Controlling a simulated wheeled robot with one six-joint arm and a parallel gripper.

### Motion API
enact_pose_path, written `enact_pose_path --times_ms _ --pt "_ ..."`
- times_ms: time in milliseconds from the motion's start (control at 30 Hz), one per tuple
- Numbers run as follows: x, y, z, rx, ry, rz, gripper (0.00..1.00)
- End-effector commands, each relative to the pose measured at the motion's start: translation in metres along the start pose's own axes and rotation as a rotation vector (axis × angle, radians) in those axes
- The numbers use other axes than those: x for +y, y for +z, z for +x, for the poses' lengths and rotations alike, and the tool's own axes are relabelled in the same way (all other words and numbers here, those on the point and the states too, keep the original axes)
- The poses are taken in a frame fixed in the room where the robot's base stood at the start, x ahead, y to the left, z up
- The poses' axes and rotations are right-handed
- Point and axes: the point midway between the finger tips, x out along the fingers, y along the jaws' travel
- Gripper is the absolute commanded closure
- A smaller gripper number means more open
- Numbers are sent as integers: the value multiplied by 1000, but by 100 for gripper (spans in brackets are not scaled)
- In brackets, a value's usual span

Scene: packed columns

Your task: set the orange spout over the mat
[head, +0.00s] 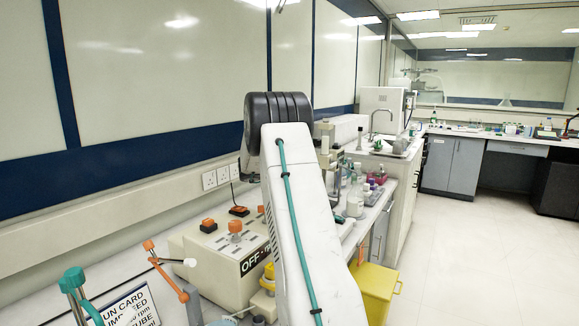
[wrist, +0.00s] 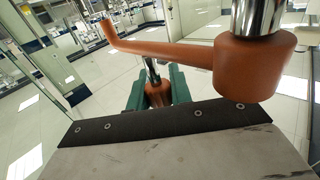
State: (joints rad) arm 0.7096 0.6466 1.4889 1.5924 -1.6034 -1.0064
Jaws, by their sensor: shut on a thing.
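The orange spout (wrist: 170,50) is close across the wrist view. It has a thick round hub at right under a chrome post, and a long arm running left to an upturned tip. Below the arm, the green jaws of my gripper (wrist: 157,88) are shut around an orange knob with a short chrome rod. In the head view an orange lever-like piece (head: 168,274) stands at the lower left; I cannot tell whether it is the same spout. My arm hides my gripper there. I cannot make out the mat in either view.
A beige control box (head: 205,262) with orange knobs and an OFF label stands on the bench. A teal piece (head: 76,284) and a printed card (head: 130,308) are at the lower left. Bottles (head: 356,203) crowd the bench beyond my arm. A yellow bin (head: 375,280) stands at right beside clear floor.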

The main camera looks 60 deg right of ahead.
Motion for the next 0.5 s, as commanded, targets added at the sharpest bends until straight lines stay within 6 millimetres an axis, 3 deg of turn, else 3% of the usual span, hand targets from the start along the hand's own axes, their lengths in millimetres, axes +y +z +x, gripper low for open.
enact_pose_path --times_ms 200,500 --pt "2 -1 15 2 46 1 100" --pt "3 -1 15 2 49 1 100"
